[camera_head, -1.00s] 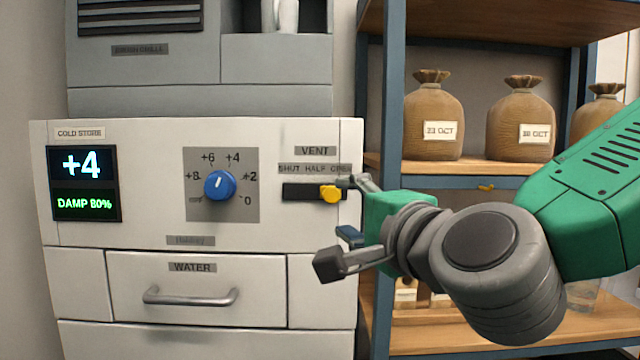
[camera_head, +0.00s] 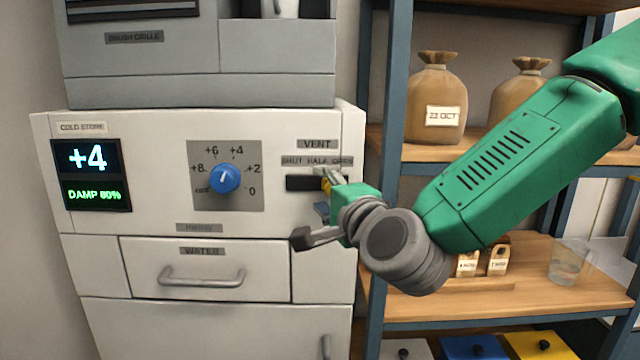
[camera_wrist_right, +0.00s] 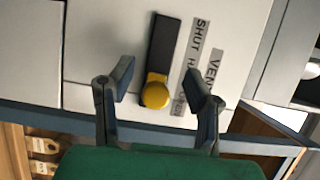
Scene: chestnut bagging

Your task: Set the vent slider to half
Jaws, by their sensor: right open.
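The vent slider's yellow knob (camera_head: 327,186) sits at the right end of its dark slot (camera_head: 300,183), under the OPEN end of the SHUT HALF OPEN label (camera_head: 316,161). My right gripper (camera_head: 315,207) is at the white panel, with its upper finger partly hiding the knob. In the right wrist view, the knob (camera_wrist_right: 155,93) is between the two spread fingers of my right gripper (camera_wrist_right: 160,82), with a gap on each side. The dark slot (camera_wrist_right: 163,45) runs away from it toward SHUT. My left gripper is not in view.
The blue dial (camera_head: 224,179) and the display (camera_head: 92,175) reading +4 are left of the slider. The WATER drawer handle (camera_head: 202,278) is below. A shelf post (camera_head: 392,90) stands right of the cabinet, with sacks (camera_head: 434,100) on the shelf.

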